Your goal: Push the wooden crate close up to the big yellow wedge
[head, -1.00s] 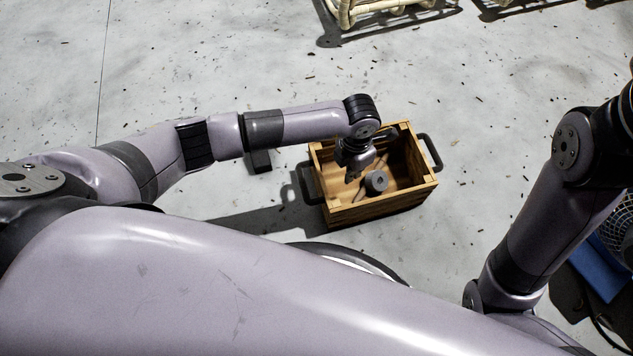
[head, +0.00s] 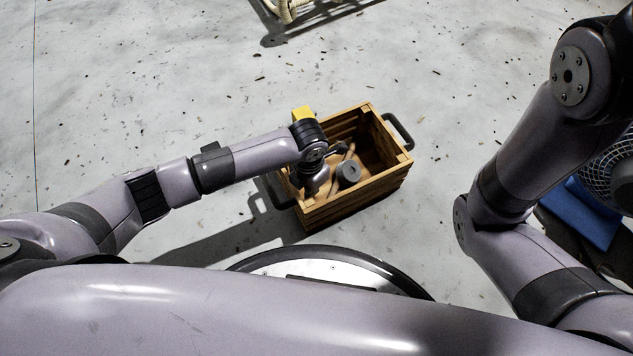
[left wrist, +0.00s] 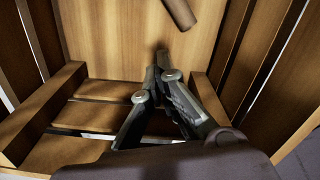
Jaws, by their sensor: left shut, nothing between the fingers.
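The wooden crate (head: 358,206) stands upright on the floor in the head view, open at the top, with a dark handle on each end. A small yellow patch (head: 302,113) shows just behind my left wrist at the crate's far left edge. It may be part of the big yellow wedge; the rest is hidden. My left gripper (head: 308,190) points down into the left part of the crate. In the left wrist view the fingers (left wrist: 160,62) are shut and empty among the crate's slats (left wrist: 110,88). I cannot tell whether they touch wood. My right gripper is out of view.
A grey round part (head: 349,173) and brown sticks lie in the crate. A pale rattan frame (head: 290,10) stands at the top edge. My right arm fills the right side, with a fan (head: 608,165) and a blue thing (head: 590,212) beyond. Floor right of the crate is clear.

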